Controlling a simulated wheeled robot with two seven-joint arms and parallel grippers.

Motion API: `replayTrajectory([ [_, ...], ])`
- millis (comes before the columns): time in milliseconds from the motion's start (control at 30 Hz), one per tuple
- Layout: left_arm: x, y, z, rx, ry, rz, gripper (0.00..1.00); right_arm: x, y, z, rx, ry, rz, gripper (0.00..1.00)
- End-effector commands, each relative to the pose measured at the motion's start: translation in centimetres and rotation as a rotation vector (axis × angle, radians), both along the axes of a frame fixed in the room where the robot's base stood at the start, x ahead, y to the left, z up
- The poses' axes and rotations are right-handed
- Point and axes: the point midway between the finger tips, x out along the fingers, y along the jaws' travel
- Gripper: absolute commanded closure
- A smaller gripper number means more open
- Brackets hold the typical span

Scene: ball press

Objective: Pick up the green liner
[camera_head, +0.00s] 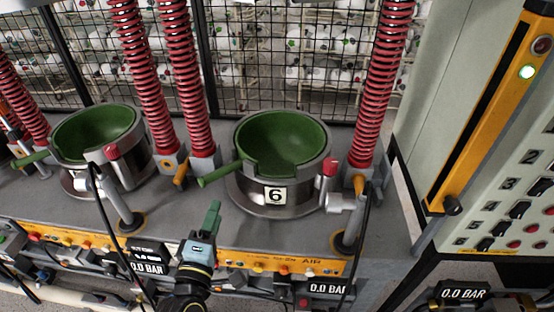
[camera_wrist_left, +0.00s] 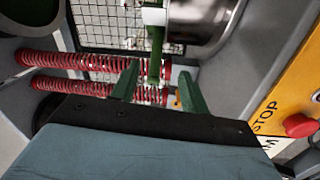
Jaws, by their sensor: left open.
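A green bowl-shaped liner (camera_head: 262,135) sits in the metal cup marked 6 (camera_head: 305,196), its green handle (camera_head: 216,175) sticking out to the left. My left gripper (camera_head: 213,216) has green fingers and is below and in front of that handle. In the left wrist view the open fingers (camera_wrist_left: 158,82) stand apart, with the green handle (camera_wrist_left: 155,55) showing between and beyond their tips. I cannot tell whether they touch it. A second green liner (camera_head: 95,132) sits in the cup at the left. My right gripper is not in view.
Red coil springs (camera_head: 384,85) stand around the cups, with a wire mesh (camera_head: 290,60) behind. A post with a red cap (camera_head: 330,167) stands at the cup's right. A switch panel (camera_head: 510,190) is at the far right. Grey bench (camera_head: 180,215) is partly clear.

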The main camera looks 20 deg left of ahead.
Motion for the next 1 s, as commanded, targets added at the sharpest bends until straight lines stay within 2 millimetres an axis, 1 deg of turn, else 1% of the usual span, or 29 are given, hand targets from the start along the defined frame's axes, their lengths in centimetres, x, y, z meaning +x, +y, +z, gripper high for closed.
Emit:
replayTrajectory([
  [67, -0.1, 0.6, 0.2, -0.03, -0.031, 0.03, 0.55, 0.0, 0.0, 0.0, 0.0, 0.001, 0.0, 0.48],
  [167, 0.6, 1.0, 0.6, -0.047, -0.049, 0.044, 0.55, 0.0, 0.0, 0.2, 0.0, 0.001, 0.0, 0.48],
  [267, 2.2, 1.4, 0.9, -0.047, -0.052, 0.044, 0.55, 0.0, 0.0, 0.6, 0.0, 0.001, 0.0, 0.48],
  [400, 4.9, 2.0, 1.2, -0.045, -0.05, 0.043, 0.55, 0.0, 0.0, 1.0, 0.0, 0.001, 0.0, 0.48],
  [500, 6.3, 2.3, 1.3, -0.043, -0.049, 0.043, 0.55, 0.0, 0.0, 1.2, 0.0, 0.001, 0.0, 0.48],
  [600, 7.3, 2.5, 1.3, -0.044, -0.047, 0.042, 0.55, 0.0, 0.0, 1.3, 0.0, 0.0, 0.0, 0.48],
  [767, 8.1, 2.6, 1.3, -0.043, -0.046, 0.042, 0.55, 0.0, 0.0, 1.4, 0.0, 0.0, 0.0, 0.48],
  [1000, 11.4, 2.9, 1.7, -0.042, -0.047, 0.042, 0.55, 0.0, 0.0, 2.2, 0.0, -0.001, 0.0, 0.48],
])
